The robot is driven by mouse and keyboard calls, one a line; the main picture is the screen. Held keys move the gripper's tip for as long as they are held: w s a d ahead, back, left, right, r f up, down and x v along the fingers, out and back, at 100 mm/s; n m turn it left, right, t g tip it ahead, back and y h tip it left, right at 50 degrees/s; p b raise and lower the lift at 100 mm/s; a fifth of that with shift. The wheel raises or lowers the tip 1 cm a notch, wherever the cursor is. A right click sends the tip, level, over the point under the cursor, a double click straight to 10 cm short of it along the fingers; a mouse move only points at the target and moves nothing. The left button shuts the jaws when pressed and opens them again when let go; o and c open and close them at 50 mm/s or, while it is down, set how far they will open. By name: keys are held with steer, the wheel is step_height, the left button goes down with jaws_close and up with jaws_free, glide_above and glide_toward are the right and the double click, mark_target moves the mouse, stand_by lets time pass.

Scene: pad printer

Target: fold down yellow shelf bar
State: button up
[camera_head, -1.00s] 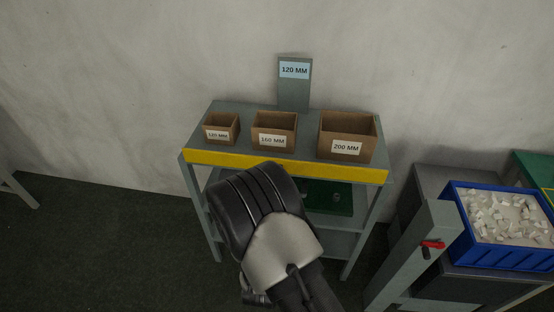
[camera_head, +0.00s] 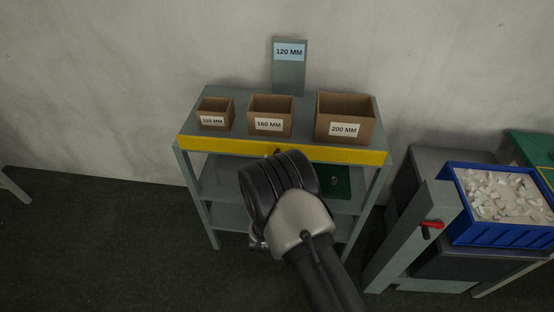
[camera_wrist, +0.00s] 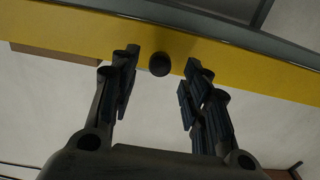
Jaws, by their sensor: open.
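The yellow shelf bar (camera_head: 218,145) runs along the front edge of the grey shelf's top and stands upright. In the wrist view the yellow bar (camera_wrist: 225,58) crosses the upper part, with a dark round knob (camera_wrist: 160,64) on it. My gripper (camera_wrist: 158,85) is open, with one finger on each side of the knob and a gap to both. In the head view my arm's end hides the fingers and part of the shelf front; a small dark bit of the knob (camera_head: 278,152) shows at the bar's middle.
Three brown boxes, marked 120, 160 (camera_head: 269,116) and 200 MM (camera_head: 343,120), stand on the grey shelf (camera_head: 207,176) behind the bar. A 120 MM sign (camera_head: 289,66) rises behind them. A blue bin (camera_head: 497,232) of pale parts and a post with a red handle (camera_head: 433,224) stand to the right.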

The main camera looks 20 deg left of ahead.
steer(key=shift+b+x, duration=0.3)
steer(key=shift+x, duration=1.8)
steer(key=shift+c, duration=0.3)
jaws_close()
